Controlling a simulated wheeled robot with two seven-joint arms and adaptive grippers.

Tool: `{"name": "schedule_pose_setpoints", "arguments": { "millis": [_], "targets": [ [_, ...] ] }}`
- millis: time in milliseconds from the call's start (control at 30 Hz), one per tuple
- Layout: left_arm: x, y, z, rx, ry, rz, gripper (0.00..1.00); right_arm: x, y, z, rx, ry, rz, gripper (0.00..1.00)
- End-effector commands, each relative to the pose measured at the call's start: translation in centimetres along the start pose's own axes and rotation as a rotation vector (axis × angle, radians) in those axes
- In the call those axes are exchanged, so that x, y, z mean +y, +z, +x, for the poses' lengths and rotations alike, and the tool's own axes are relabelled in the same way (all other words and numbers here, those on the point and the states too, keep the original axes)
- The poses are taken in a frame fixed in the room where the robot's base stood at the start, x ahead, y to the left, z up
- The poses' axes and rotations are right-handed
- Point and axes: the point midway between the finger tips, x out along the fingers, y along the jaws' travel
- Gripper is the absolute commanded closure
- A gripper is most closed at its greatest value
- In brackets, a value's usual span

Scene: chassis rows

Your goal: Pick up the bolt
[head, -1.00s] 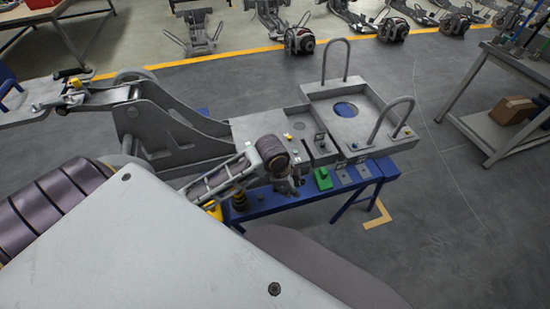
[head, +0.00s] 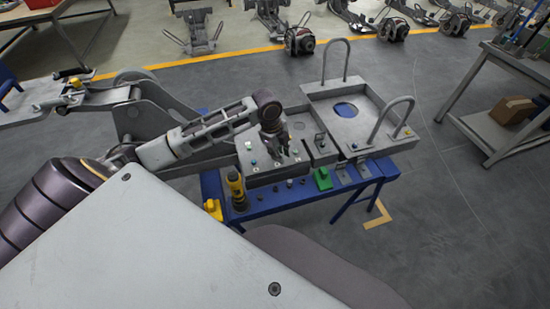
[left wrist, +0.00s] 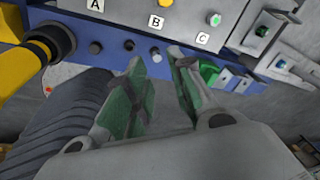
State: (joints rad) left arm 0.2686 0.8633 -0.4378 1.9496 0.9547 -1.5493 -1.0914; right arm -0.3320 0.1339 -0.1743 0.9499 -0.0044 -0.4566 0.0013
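Several small bolts stand in a row on the front strip of the blue table. In the left wrist view they are a dark bolt (left wrist: 95,47), a second dark bolt (left wrist: 129,45) and a pale-topped bolt (left wrist: 156,57). Which one the task means I cannot tell. My left gripper (head: 281,157) points down over the front of the grey chassis in the head view. In the left wrist view its green-padded fingers (left wrist: 157,62) are apart with nothing held, and the pale-topped bolt appears between their tips, beyond them. My right gripper is not in view.
A yellow-and-black tool (head: 236,187) stands left of the bolts on the blue table (head: 270,202). A green block (head: 323,179) is to the right.

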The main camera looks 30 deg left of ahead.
Motion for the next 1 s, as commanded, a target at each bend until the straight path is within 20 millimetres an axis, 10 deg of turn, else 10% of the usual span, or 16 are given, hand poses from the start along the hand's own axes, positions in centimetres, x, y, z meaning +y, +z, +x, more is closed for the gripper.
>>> {"name": "schedule_pose_setpoints", "arguments": {
  "millis": [433,1000],
  "targets": [
    [-3.0,5.8,-4.6,-0.014,0.019,0.131,0.77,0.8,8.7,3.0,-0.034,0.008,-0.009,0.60],
    [-3.3,6.6,-5.2,-0.011,0.022,0.150,0.77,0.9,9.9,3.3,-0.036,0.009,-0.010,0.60]
  ]
}}
